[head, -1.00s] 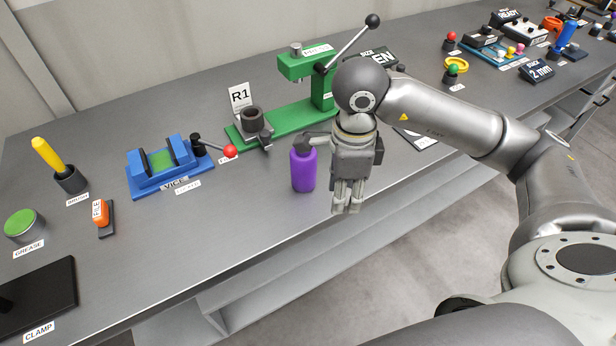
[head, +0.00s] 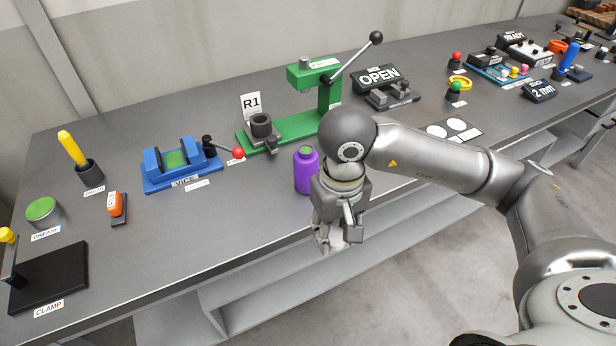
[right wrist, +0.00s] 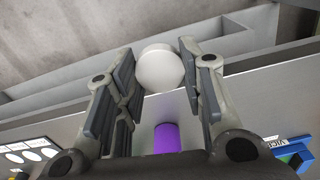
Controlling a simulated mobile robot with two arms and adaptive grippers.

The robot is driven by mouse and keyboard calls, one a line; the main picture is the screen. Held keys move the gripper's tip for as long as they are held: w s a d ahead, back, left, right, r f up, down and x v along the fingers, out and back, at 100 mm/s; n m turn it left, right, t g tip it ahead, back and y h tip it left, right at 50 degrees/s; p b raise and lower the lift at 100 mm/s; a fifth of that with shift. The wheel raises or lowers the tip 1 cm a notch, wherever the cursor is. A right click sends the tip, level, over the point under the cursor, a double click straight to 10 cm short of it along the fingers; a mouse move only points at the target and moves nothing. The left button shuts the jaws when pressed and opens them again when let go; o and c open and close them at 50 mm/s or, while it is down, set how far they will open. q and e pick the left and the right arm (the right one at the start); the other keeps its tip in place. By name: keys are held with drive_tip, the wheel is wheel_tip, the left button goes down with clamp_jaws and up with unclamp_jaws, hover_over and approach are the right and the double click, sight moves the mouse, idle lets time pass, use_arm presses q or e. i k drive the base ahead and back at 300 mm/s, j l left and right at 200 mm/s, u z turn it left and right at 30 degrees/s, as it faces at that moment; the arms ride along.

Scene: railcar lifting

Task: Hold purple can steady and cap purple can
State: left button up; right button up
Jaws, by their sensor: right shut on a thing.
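The purple can (head: 306,176) stands upright on the bench near its front edge, and its uncapped top shows a greenish inside. My right gripper (head: 331,240) is just in front of and to the right of the can, over the bench's front edge. It partly covers the can's lower right. In the right wrist view its fingertips (right wrist: 160,66) are shut on a round white cap (right wrist: 160,70). The purple can (right wrist: 167,138) shows there below the cap, apart from it. My left gripper is not in view.
A green press (head: 328,100) with a cup on its base stands behind the can. A blue vice (head: 180,165) with a red-knobbed lever is to the left. An OPEN sign (head: 377,77) stands behind right. The bench front left of the can is clear.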

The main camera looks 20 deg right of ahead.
sight(305, 159)
drive_tip(key=l, duration=0.65)
drive_tip(key=k+l+u, duration=0.15)
drive_tip(key=l, duration=0.55)
